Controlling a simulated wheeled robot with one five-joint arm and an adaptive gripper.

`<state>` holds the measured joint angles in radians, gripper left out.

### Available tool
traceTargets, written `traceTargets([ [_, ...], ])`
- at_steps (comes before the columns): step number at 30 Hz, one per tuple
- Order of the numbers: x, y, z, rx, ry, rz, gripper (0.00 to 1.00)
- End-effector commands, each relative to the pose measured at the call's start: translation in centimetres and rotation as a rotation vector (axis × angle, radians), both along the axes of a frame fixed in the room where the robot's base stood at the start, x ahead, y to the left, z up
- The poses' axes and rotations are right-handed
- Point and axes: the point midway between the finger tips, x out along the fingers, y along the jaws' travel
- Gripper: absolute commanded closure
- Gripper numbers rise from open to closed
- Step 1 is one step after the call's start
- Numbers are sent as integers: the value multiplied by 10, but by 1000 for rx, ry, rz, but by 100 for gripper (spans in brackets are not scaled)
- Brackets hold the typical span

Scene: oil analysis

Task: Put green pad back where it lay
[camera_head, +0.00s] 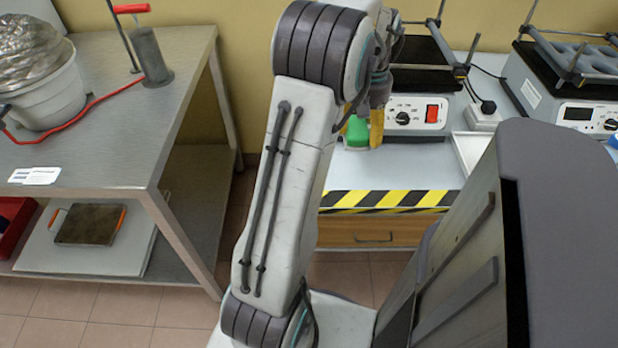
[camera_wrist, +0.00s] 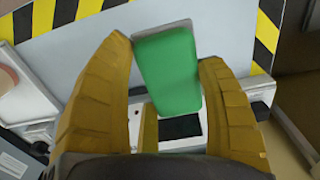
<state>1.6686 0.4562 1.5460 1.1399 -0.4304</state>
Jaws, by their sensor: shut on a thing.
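The green pad (camera_wrist: 168,72) is held between the yellow fingers of my gripper (camera_wrist: 165,85) in the wrist view. It looks like a green block with a thin grey edge at its far end, and it sits slightly tilted. In the head view the green pad (camera_head: 357,132) shows beside a yellow finger of my gripper (camera_head: 372,130), above the grey bench top (camera_head: 400,170). My arm hides part of the gripper and the bench there. I cannot tell whether the pad touches the bench.
The bench's front edge has a yellow-black striped band (camera_head: 385,200). Behind the gripper stands a device with a red switch (camera_head: 418,112); another device (camera_head: 580,115) is at right. A white tray (camera_head: 470,150) lies nearby. A metal table (camera_head: 100,130) with a foil-covered bucket (camera_head: 45,90) is at left.

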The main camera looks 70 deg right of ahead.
Motion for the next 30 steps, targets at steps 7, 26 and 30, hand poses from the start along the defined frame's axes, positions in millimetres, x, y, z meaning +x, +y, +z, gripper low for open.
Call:
traceTargets([
  [7, 21, 15, -21, 2, 0, -7, 67],
  [26, 97, 50, -70, 0, 0, -11, 67],
  [30, 98, 50, -72, -1, 0, -12, 67],
])
